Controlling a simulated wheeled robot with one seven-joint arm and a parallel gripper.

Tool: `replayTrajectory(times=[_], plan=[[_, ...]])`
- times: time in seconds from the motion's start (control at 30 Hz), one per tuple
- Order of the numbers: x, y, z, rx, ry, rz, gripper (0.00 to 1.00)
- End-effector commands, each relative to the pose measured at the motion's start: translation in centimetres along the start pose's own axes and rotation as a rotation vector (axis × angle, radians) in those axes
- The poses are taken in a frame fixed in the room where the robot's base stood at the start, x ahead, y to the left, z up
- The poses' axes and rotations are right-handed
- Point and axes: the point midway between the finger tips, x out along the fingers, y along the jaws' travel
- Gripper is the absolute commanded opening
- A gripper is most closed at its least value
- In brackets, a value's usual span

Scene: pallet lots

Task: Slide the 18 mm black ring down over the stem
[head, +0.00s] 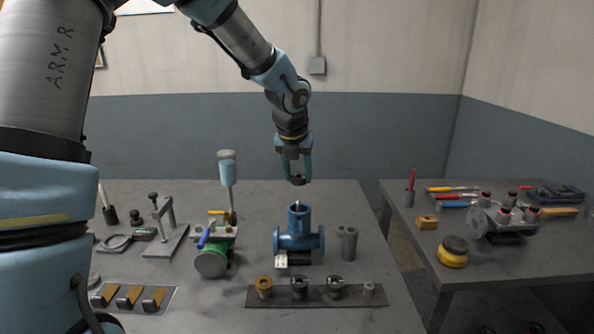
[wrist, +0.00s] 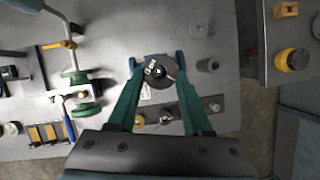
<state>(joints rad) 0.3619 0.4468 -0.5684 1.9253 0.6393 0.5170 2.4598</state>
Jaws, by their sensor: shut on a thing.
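The black ring (head: 298,181) is held between the fingertips of my gripper (head: 297,172), above the blue valve body (head: 299,238). The pale stem (head: 295,205) shows at the top of the valve, with a clear gap below the ring in the head view. In the wrist view the ring (wrist: 165,84) lies between the green fingers of my gripper (wrist: 157,66) and covers most of the valve. Pale and dark details show within the ring's outline, but I cannot tell how well its bore lines up with the stem.
A dark rail (head: 318,297) in front of the valve carries a brass piece (head: 264,287), two black pieces and a small grey one. A grey slotted cylinder (head: 347,243) stands right of the valve.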

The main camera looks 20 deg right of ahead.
Motion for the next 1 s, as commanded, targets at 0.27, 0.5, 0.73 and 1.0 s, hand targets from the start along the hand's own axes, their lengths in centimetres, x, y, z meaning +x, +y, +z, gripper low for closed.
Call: replayTrajectory(times=[0.27,0.5,0.73,1.0], plan=[[-0.1,0.0,0.0,-0.001,-0.001,0.0,0.0],[1.4,-0.1,-0.6,0.0,-0.002,0.0,0.0],[3.3,0.0,-1.4,-0.001,-0.002,0.001,0.0],[4.3,0.0,-1.8,-0.002,-0.003,0.001,0.0]])
